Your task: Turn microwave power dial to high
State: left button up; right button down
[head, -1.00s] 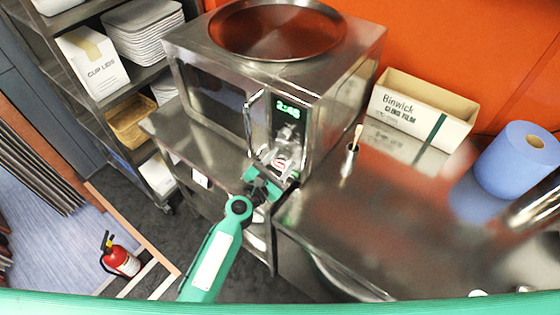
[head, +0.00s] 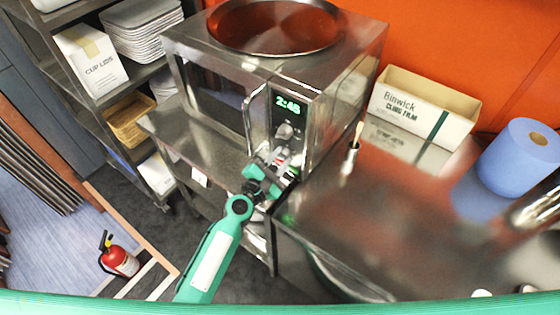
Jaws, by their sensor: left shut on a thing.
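The steel microwave (head: 215,55) stands on a steel stand, its control panel facing me beside the door handle. A green display reads 2:45 (head: 288,104). A grey dial (head: 285,131) shows on the panel below the display. My left gripper (head: 280,158) is at the lower part of this panel, its fingers shut on what looks like a lower dial there. The fingers hide most of that dial, so its pointer and setting cannot be read. My right gripper is not in view.
A wide metal pan (head: 275,28) sits on the microwave. The steel counter (head: 400,230) at right holds a cling film box (head: 420,105), a small pot with a brush (head: 350,158) and a blue paper roll (head: 518,160). A shelf rack (head: 95,95) stands at left, a fire extinguisher (head: 120,258) on the floor.

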pick_arm(q)
jog(key=m+b, duration=0.1)
jog(key=m, duration=0.6)
jog(key=m+h+b, duration=0.1)
jog(key=m+b, duration=0.1)
jog(key=m, duration=0.5)
jog(key=m+b, duration=0.2)
jog(key=m, duration=0.6)
jog(key=shift+a+f+g, duration=0.1)
jog(key=shift+f+g, duration=0.2)
jog(key=shift+m, duration=0.3)
jog(key=o, duration=1)
jog(key=shift+w, duration=0.1)
jog(key=b+v, duration=0.3)
jog(key=v, duration=1.1)
jog(key=shift+w+f+b, duration=0.1)
jog(key=shift+f+b, duration=0.05)
jog(key=shift+b, duration=0.25)
